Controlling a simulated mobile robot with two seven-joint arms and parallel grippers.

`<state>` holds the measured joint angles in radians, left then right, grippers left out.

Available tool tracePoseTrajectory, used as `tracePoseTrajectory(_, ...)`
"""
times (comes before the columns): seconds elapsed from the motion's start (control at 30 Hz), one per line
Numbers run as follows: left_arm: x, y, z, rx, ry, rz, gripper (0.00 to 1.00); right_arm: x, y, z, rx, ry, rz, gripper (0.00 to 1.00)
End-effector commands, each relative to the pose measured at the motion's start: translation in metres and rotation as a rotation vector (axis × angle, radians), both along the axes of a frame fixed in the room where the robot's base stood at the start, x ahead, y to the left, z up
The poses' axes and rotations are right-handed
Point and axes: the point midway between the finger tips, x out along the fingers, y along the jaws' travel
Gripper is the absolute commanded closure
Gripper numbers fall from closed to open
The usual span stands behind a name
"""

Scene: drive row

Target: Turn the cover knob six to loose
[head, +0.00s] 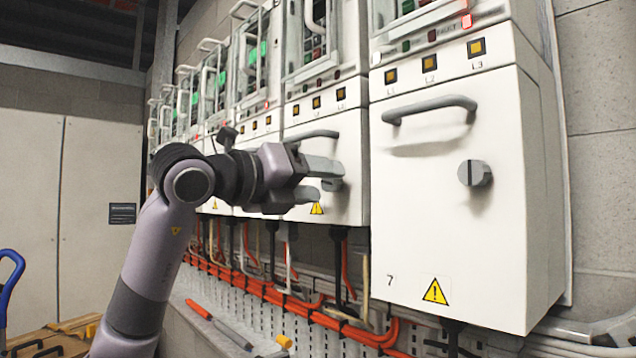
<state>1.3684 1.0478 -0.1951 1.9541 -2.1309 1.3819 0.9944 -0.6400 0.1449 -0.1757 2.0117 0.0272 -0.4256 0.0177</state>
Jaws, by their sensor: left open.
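The cover of drive six (347,150) is the white front just left of the drive marked 7. My left gripper (322,181) reaches in from the left in front of this cover. Its two fingers are apart, one above the other, and point right at the spot where the knob sits. The gripper hides most of the cover six knob; a small grey part (331,184) at the fingertips looks like it. I cannot tell whether the fingers touch it or how its slot is turned. My right gripper is out of view.
Drive seven's cover (430,240) has a grey handle (430,107) and a round slotted knob (474,173). A red fault lamp (466,20) is lit above it. Orange cables (270,293) run below the drives. A ledge with tools (215,325) lies lower down. A blue handle (10,285) stands at far left.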

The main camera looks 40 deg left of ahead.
Motion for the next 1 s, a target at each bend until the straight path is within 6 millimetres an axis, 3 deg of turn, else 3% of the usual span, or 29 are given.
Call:
tracePoseTrajectory(0.4,-0.061,0.005,0.0,0.001,-0.004,0.001,0.44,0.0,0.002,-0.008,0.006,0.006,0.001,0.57)
tracePoseTrajectory(1.0,-0.066,0.006,0.0,0.0,-0.002,0.001,0.44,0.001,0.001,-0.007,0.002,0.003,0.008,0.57)
